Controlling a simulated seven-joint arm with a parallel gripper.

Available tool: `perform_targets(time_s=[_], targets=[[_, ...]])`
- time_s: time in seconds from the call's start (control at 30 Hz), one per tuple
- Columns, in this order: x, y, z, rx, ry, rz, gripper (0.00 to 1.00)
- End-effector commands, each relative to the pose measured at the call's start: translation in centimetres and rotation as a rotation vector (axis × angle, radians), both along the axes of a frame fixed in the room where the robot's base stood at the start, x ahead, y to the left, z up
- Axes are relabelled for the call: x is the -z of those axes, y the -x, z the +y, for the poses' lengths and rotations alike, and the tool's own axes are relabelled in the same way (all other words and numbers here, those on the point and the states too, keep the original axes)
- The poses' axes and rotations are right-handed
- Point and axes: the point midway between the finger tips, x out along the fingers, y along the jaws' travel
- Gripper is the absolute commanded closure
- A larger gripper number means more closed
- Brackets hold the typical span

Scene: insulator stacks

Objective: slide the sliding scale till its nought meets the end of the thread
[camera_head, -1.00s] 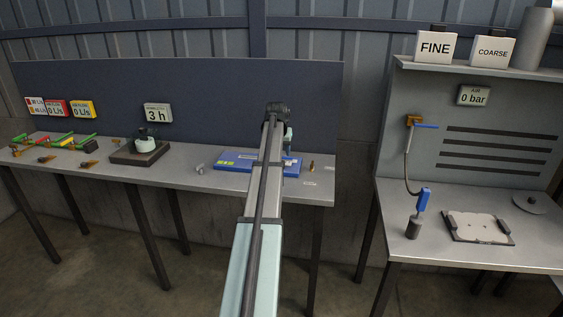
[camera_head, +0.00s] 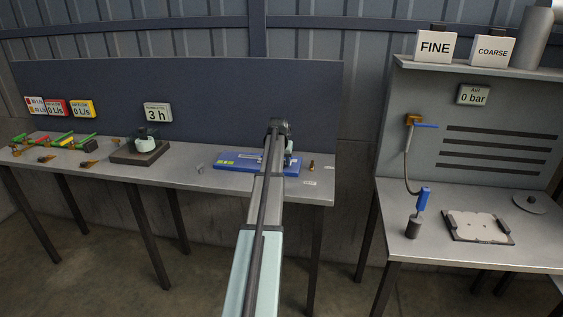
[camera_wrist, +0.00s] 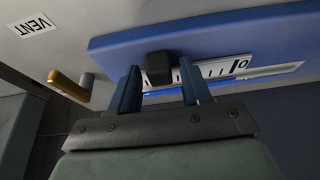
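The blue board (camera_head: 237,161) lies on the left bench, partly hidden behind my arm. In the wrist view the board (camera_wrist: 120,43) carries a white scale (camera_wrist: 215,70) with black tick marks and a round numeral near its right end. A dark block (camera_wrist: 158,66) stands at the scale's left part. My gripper (camera_wrist: 160,72) is open, with one blue finger on each side of the block and a visible gap to each. In the head view the fingers are mostly hidden by my arm. I cannot make out the thread or its end.
A dark-based device (camera_head: 140,152) stands farther left. The bench front between them is clear.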

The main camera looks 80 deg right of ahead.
Motion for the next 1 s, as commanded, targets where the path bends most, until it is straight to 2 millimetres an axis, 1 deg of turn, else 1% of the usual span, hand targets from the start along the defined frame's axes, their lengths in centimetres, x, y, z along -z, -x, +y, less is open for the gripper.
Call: perform_targets(time_s=[0.03,0.4,0.5,0.83,1.0], targets=[[0.0,0.0,0.0,0.000,0.000,0.000,0.57],[0.0,0.0,0.0,0.000,0.000,0.000,0.93],[0.0,0.0,0.0,0.000,-0.001,0.000,1.00],[0.1,-0.1,0.0,0.000,-0.002,0.000,1.00],[0.1,-1.3,0.0,0.000,-0.002,0.000,1.00]])
